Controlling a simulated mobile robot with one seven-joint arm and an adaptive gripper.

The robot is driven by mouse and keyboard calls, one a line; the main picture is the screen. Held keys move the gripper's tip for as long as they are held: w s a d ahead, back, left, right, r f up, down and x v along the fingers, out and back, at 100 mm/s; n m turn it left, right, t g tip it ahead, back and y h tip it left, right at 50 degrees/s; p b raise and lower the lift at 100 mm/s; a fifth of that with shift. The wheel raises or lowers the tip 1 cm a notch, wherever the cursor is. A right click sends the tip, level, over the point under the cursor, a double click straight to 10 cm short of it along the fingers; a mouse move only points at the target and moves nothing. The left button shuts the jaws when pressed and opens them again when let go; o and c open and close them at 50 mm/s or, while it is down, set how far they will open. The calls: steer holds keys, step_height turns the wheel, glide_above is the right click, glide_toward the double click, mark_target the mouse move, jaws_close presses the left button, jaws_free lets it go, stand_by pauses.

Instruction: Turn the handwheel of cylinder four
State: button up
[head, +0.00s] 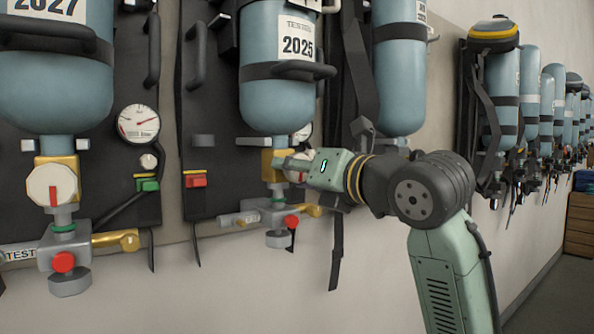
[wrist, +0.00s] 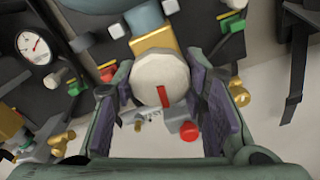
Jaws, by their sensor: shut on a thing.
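A blue cylinder (head: 278,105) labelled 2025 hangs upside down on a dark backplate, with a brass valve block (head: 267,165) below it. My gripper (head: 287,165) reaches it from the right in the head view. In the wrist view its fingers (wrist: 160,85) stand on both sides of a white round handwheel (wrist: 157,72) and are shut on it. A red mark on the wheel points down in that view. In the head view my gripper hides most of this wheel. No number four shows on the cylinder.
A second cylinder (head: 55,90), labelled 2027, hangs at the left with its own white handwheel (head: 52,186). A pressure gauge (head: 138,124) sits between them. A red knob (wrist: 189,131) is just below the held wheel. A black strap (head: 336,245) hangs near my wrist. More sets line the wall rightwards.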

steer(key=shift+n, duration=0.7)
steer(key=o, duration=1.2)
steer(key=v, duration=1.2)
steer(key=shift+s, duration=0.1)
